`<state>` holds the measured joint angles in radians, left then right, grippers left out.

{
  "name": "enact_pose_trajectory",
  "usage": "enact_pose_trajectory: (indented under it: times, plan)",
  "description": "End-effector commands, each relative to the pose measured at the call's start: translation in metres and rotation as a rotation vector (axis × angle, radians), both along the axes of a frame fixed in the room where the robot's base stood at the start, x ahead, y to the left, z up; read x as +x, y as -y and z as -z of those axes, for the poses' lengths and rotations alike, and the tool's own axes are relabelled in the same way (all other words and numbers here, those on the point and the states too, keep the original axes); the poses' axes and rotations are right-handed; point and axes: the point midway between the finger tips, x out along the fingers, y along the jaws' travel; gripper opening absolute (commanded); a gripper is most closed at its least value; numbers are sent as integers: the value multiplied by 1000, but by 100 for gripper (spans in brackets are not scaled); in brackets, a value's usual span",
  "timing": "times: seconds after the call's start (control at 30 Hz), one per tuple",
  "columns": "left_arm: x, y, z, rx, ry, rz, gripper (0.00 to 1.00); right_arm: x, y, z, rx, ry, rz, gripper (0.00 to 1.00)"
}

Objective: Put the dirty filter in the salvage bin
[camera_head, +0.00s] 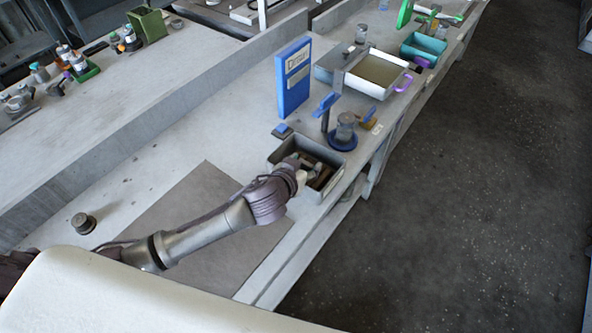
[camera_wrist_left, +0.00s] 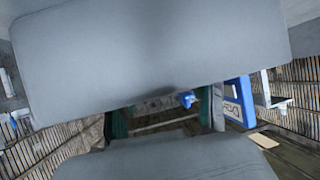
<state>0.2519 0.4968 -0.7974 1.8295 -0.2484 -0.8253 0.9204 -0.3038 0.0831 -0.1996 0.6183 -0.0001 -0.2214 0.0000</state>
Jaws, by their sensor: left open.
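A grey open-topped bin (camera_head: 343,179) stands near the bench's front edge, with brown and dark pieces inside. I cannot tell whether it is the salvage bin or whether one of the pieces is the dirty filter. My left gripper (camera_head: 309,172) is over the bin's opening, its fingertips small and partly hidden against the contents. In the left wrist view, two big grey finger surfaces stand apart above and below, and the gap between them (camera_wrist_left: 165,123) shows no held object. My right gripper is not in view.
A blue upright panel (camera_head: 294,80) with a pale label stands behind the bin. A glass jar on a blue base (camera_head: 342,142) is close to its right. A cream tray (camera_head: 378,72) sits farther back. A small dark cylinder (camera_head: 83,223) stands left.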

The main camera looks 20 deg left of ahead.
Motion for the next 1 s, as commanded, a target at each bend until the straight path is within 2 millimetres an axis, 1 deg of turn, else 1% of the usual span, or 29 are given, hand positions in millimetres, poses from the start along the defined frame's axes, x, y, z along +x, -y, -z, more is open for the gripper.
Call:
enact_pose_trajectory:
  times: [0.07, 0.3, 0.5, 0.6, 0.7, 1.0]
  plan:
    - [-11, -2, -3, 0, -2, 1, 57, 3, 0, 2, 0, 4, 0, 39]
    - [-56, -11, -27, -2, -2, 2, 57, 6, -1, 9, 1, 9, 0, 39]
    - [-86, -17, -45, 0, -2, 1, 57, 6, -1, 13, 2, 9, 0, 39]
    - [-94, -19, -50, 0, -2, 1, 57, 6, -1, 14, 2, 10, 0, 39]
    - [-99, -20, -53, 0, -2, 0, 57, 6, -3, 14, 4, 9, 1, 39]
    - [-99, -20, -54, 0, -2, 0, 57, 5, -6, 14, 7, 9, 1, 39]
